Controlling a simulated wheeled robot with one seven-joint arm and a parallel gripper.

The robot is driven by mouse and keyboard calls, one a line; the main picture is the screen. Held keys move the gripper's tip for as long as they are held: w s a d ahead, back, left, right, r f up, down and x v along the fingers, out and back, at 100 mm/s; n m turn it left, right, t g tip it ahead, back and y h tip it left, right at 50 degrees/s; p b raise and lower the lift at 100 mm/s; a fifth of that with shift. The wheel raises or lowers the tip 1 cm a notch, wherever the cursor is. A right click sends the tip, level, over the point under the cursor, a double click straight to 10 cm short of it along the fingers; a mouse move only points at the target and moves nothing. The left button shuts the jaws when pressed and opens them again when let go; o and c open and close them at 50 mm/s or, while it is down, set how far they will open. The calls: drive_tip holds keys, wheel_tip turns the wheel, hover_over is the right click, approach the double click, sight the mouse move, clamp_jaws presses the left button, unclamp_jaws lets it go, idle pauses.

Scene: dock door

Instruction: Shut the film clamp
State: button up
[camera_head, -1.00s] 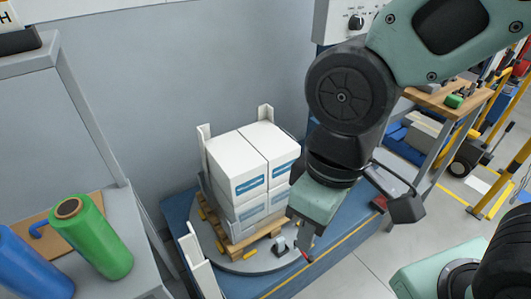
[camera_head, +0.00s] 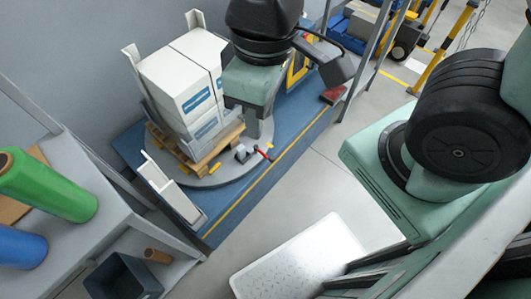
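The film clamp (camera_head: 243,154) is a small grey fitting on the front edge of the round grey turntable (camera_head: 213,177). A lever with a red tip (camera_head: 264,154) sticks out from it to the right. My gripper (camera_head: 262,130) points down just behind and above the clamp in the picture, beside the stack of white boxes (camera_head: 184,77). Its pale green housing hides part of the turntable. Its fingers are small and partly hidden, so I cannot tell whether they are apart or touch the clamp.
The boxes stand on a wooden pallet (camera_head: 213,145) on the turntable, over a blue base (camera_head: 236,198). A grey bench at left holds green (camera_head: 50,186) and blue (camera_head: 20,251) rolls. A dark bin (camera_head: 122,277) is below. Grey floor (camera_head: 315,175) lies clear at right.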

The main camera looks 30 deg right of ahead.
drive_tip(key=shift+w+f, duration=0.15)
drive_tip(key=shift+f, duration=0.15)
drive_tip(key=c, duration=0.5)
drive_tip(key=w+f+m+b, duration=0.1)
drive_tip(key=w+f+b, duration=0.1)
drive_tip(key=f, duration=0.1)
drive_tip(key=w+d+f+m+b, duration=0.1)
drive_tip(key=w+f+b, duration=0.1)
drive_tip(key=b, duration=0.1)
drive_tip(key=w+f+m+b, duration=0.2)
drive_tip(key=f, duration=0.1)
drive_tip(key=shift+w+d+f+g, duration=0.25)
drive_tip(key=shift+w+f+g, duration=0.05)
drive_tip(key=shift+w, duration=0.05)
clamp_jaws()
drive_tip(key=w+d+f+m+b, duration=0.4)
drive_tip(key=w+d+f+b, duration=0.1)
drive_tip(key=f, duration=0.5)
drive_tip(key=w+d+f+m+y+b, duration=0.1)
drive_tip(key=w+d+f+m+b, duration=0.4)
drive_tip(key=d+f+b, duration=0.3)
drive_tip(key=w+d+f+m+g+b, duration=0.1)
drive_tip(key=w+d+f+m+b, duration=0.3)
drive_tip(key=f, duration=1)
drive_tip(key=w+d+b, duration=0.2)
drive_tip(key=d, duration=0.1)
drive_tip(key=shift+w+m+y+b, duration=0.3)
drive_tip(key=shift+w, duration=0.05)
drive_tip(key=shift+d, duration=0.1)
